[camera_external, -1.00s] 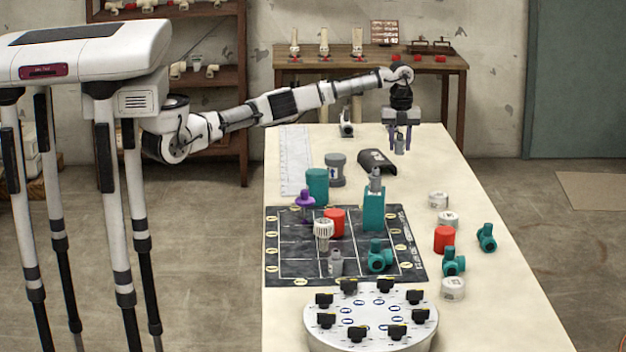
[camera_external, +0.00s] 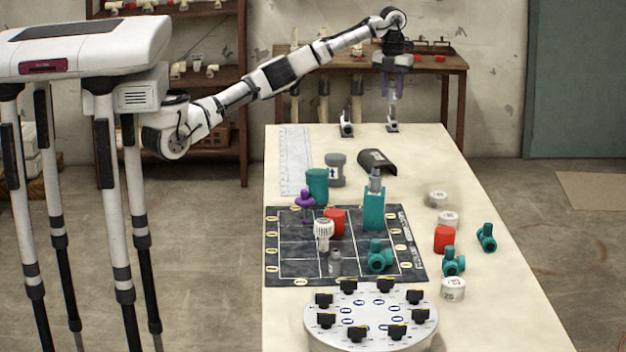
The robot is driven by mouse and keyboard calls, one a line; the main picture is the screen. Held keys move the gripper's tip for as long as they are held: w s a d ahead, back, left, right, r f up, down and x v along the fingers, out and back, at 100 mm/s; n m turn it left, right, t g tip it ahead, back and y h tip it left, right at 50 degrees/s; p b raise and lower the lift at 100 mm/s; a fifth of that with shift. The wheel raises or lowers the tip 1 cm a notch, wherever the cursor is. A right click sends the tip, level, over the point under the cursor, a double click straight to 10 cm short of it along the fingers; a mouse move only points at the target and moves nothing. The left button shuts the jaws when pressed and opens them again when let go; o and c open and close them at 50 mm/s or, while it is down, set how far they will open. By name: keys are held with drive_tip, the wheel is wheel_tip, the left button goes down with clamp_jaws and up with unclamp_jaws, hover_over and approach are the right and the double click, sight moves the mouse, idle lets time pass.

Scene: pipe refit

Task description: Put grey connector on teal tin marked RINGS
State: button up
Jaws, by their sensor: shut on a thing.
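My gripper (camera_external: 396,90) is shut on a small grey piece (camera_external: 392,106), seemingly the grey connector, above the far end of the table. The piece's lower end overlaps a small black-and-white stand in the picture; I cannot tell whether they touch. A teal cylinder (camera_external: 317,186), possibly the tin, stands at the back left of the dark gridded mat, well left of and nearer than my gripper. I cannot read any RINGS mark on it. A teal block (camera_external: 374,212) with a grey fitting (camera_external: 376,180) on top stands at the mat's right.
A grey jar (camera_external: 335,169) and a black curved cover (camera_external: 377,161) lie near the teal cylinder. The mat (camera_external: 290,265) holds purple, red, white and teal parts. A round dial plate (camera_external: 370,318) is in front. Small stands (camera_external: 346,125) line the far edge.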

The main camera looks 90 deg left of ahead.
drive_tip(key=s+d+r+m, duration=0.35)
drive_tip(key=s+m, duration=0.25)
drive_tip(key=s, duration=0.2)
drive_tip(key=m, duration=0.6)
hover_over(317, 172)
wheel_tip(317, 172, down, 21)
drive_tip(key=shift+a+r+p, duration=0.1)
drive_tip(key=shift+p, duration=0.55)
drive_tip(key=o, duration=1)
drive_tip(key=shift+c, duration=0.2)
wheel_tip(317, 172, up, 12)
drive_tip(key=b, duration=0.1)
drive_tip(key=shift+b, duration=0.35)
